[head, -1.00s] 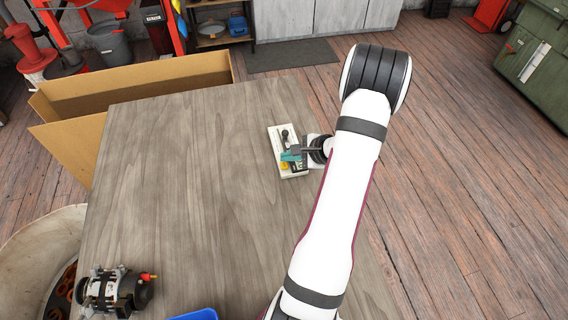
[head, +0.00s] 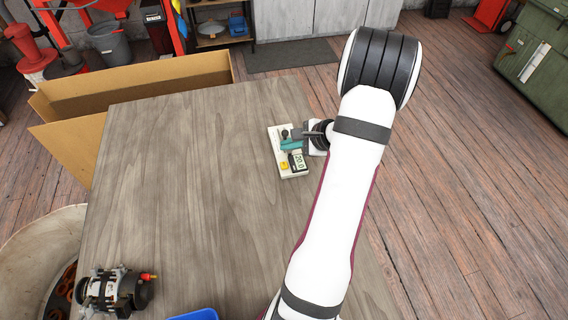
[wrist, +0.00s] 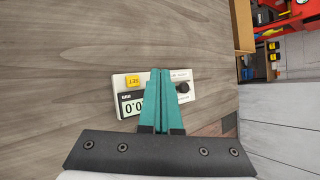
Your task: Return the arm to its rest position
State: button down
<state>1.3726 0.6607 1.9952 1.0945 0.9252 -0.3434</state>
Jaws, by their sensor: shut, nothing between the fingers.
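My gripper (head: 290,145) has teal fingers pressed together with nothing between them. In the wrist view its fingertips (wrist: 160,73) appear over the middle of a white device. My white arm reaches from the bottom of the head view to a large dark-banded joint at the upper right.
The white device (head: 295,173) has a digital display, a yellow SET button (wrist: 133,81) and a black knob (wrist: 183,87). An alternator (head: 112,292) and part of a blue bin (head: 196,315) are at the front of the wooden table (head: 190,190). A cardboard box (head: 150,78) stands behind; the table's middle is clear.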

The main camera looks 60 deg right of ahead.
jog(key=w+a+r+n+y, duration=0.2)
jog(key=w+a+r+n, duration=0.1)
jog(key=a, duration=0.3)
jog(key=w+a+r+n+y, duration=0.1)
jog(key=w+a+r+n, duration=0.1)
jog(key=w+a+r, duration=0.3)
jog(key=s+a+r+n+g+y, duration=0.1)
jog(key=a+r+n+g, duration=0.15)
jog(key=a, duration=0.55)
jog(key=s+a+r+n+g+y, duration=0.15)
jog(key=a+n, duration=0.25)
jog(key=a, duration=0.5)
jog(key=s+a+r+n+g+h, duration=0.1)
jog(key=s+a+n+g+h, duration=0.2)
jog(key=s+a+n, duration=0.7)
jog(key=s+a+g, duration=0.2)
jog(key=s, duration=0.4)
